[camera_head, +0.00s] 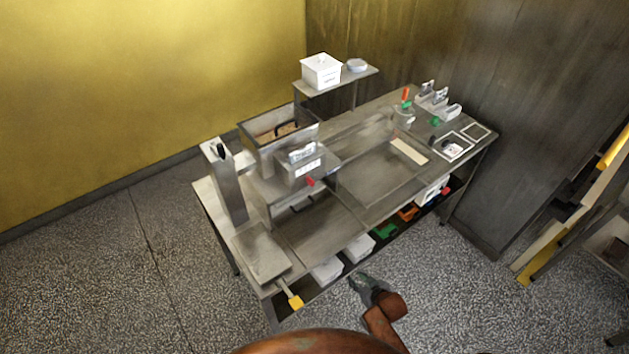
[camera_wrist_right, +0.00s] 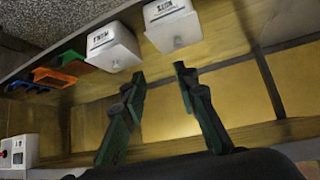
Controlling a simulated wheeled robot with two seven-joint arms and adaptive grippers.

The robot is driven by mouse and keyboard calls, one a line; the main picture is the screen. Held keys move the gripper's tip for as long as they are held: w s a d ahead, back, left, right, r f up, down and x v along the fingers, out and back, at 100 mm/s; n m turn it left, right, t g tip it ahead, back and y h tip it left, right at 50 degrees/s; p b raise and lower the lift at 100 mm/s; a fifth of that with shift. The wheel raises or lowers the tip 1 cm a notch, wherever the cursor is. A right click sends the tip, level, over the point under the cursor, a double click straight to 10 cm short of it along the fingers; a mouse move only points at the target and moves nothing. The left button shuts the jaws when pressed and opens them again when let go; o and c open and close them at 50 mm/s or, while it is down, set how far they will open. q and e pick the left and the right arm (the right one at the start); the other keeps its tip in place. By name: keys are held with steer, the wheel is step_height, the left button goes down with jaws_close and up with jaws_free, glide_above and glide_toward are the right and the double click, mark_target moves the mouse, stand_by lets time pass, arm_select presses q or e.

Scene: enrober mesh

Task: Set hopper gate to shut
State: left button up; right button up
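A steel open-topped hopper (camera_head: 262,150) stands at the left part of the steel worktable (camera_head: 318,232), with brown contents and a dark handle inside. A smaller grey box (camera_head: 300,170) with a white label is fixed at its front, with a small red knob (camera_head: 310,181) low on its side. I cannot tell which part is the gate or how it is set. My right gripper (camera_head: 362,282) is in front of the table's front edge, well below and apart from the hopper. In the right wrist view its two green-black fingers (camera_wrist_right: 158,76) are spread and empty. My left gripper is not in view.
White labelled tubs (camera_wrist_right: 112,46) and green and orange bins (camera_wrist_right: 54,78) sit on the lower shelf. A yellow-ended handle (camera_head: 295,301) sticks out at the table's front left corner. A tall steel post (camera_head: 226,183) stands left of the hopper. The floor in front is clear.

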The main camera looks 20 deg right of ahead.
steer(key=w+a+r, duration=0.1)
steer(key=r, duration=0.4)
steer(key=w+r+t, duration=0.1)
steer(key=w+r, duration=0.1)
steer(key=r, duration=0.3)
steer(key=w+a+r+t+p, duration=0.1)
steer(key=w+r, duration=0.1)
steer(key=r, duration=0.3)
steer(key=shift+w+a+n+y, duration=0.15)
steer(key=shift+a+n+y, duration=0.15)
steer(key=shift+a+y, duration=0.1)
steer(key=n+t+y+p, duration=0.1)
steer(key=n+t+y, duration=0.1)
steer(key=t+y, duration=0.3)
glide_toward(313, 184)
steer(key=w+a+f+h, duration=0.1)
steer(key=w, duration=0.1)
steer(key=shift+t, duration=0.4)
steer(key=x, duration=0.4)
steer(key=p+x, duration=0.1)
steer(key=x, duration=0.1)
steer(key=shift+w+a+r, duration=0.2)
steer(key=shift+a+r, duration=0.05)
steer(key=shift+r, duration=0.1)
steer(key=shift+w+a+f, duration=0.1)
steer(key=shift+w+a, duration=0.05)
steer(key=shift+w, duration=0.35)
steer(key=shift+c, duration=0.7)
jaws_close()
